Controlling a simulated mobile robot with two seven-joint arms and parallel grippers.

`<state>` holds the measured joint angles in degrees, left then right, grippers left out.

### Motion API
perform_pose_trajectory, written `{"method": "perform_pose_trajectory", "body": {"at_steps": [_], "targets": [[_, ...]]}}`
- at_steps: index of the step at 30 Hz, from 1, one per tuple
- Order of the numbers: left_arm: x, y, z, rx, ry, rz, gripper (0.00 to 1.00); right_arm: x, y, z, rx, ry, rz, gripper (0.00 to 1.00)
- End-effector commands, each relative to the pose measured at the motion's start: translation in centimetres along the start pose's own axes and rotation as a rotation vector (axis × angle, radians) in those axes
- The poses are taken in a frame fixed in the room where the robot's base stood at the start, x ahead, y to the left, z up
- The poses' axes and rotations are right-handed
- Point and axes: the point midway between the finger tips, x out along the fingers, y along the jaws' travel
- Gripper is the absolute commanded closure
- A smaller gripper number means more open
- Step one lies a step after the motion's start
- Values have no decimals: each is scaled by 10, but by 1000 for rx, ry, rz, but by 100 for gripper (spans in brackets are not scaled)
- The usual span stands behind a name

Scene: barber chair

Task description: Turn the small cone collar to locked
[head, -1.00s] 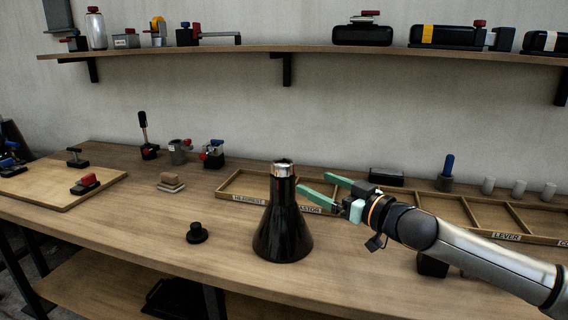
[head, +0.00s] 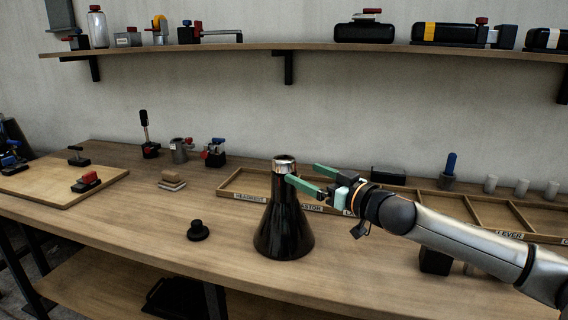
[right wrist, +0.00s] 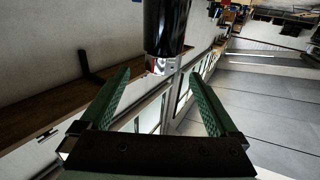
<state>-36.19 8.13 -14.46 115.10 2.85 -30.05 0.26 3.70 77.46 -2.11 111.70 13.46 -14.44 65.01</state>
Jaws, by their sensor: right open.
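The black cone (head: 283,228) stands upright on the bench. Its small silver collar (head: 284,167) sits at the narrow top. In the right wrist view the collar (right wrist: 166,65) shows with the dark cone body (right wrist: 168,25), in line with the gap between the fingers. My right gripper (head: 304,174) has green fingers, is open and empty, and reaches in from the right at about collar height. One fingertip overlaps the cone's neck in the head view; I cannot tell whether it touches. The collar's lock marking is too small to read. My left gripper is not in view.
A labelled wooden divided tray (head: 240,196) lies behind the cone and runs right beneath my right arm. A black knob piece (head: 198,231) stands to the cone's left. Small fixtures (head: 181,150) stand at the back. The bench front near the cone is clear.

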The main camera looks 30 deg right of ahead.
Motion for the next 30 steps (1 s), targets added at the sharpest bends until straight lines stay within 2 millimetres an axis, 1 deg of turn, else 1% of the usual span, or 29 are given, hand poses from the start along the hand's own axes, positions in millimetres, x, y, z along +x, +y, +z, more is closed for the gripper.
{"method": "perform_pose_trajectory", "body": {"at_steps": [1,8,16,24,30], "targets": [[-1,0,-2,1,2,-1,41,2,0,-3,-1,3,-1,4],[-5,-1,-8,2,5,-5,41,15,0,-5,0,4,-1,4],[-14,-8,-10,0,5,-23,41,36,-2,-5,-1,3,-5,4],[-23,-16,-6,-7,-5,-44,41,64,-2,-4,-2,2,-4,4],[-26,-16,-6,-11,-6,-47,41,79,-2,-2,-2,2,-4,4]]}}
